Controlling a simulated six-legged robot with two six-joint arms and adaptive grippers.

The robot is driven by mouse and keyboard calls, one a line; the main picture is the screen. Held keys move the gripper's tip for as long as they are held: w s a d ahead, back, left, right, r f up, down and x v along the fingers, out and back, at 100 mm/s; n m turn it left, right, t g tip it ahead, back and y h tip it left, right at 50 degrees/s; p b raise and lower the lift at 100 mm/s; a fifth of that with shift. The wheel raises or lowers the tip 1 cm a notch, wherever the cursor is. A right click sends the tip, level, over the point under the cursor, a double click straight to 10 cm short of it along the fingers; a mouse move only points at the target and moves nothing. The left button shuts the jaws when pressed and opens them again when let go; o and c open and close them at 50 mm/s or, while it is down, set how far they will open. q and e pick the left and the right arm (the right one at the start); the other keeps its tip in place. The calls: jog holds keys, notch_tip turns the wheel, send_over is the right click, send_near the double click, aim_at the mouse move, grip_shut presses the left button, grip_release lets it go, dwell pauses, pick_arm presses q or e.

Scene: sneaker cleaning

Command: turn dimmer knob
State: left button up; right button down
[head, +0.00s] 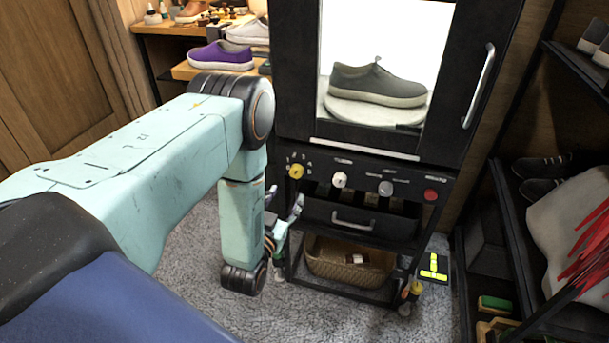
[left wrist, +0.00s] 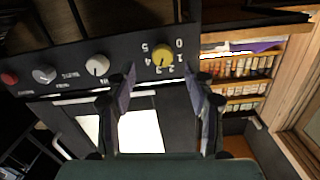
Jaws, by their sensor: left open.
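The cabinet's black control panel has a row of controls. At its left end in the head view is a yellow knob (head: 296,171), with a numbered scale around it; it also shows in the left wrist view (left wrist: 163,55). To its right are a white knob (head: 340,180), a grey knob (head: 385,188) and a red button (head: 431,195). I cannot tell from the small labels which is the dimmer. My left gripper (head: 284,207) is open just below and in front of the yellow knob. In the left wrist view its fingers (left wrist: 160,78) are spread either side of the knob, apparently not touching it. My right gripper is not in view.
A grey sneaker (head: 375,86) stands on a round white platform inside the lit cabinet. Below the panel are a drawer (head: 362,222) and a wicker basket (head: 340,266). Shelves with shoes flank the cabinet. Grey carpet (head: 320,318) lies open in front.

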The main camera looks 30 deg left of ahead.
aim_at(295, 173)
pick_arm(q)
jog(key=shift+t, duration=0.3)
jog(key=x, duration=0.2)
jog(key=b+x, duration=0.1)
jog(key=x, duration=0.2)
jog(key=r+b+x, duration=0.1)
jog(key=x, duration=0.2)
jog(key=shift+s+a+r, duration=0.1)
grip_shut()
jog(key=shift+m, duration=0.3)
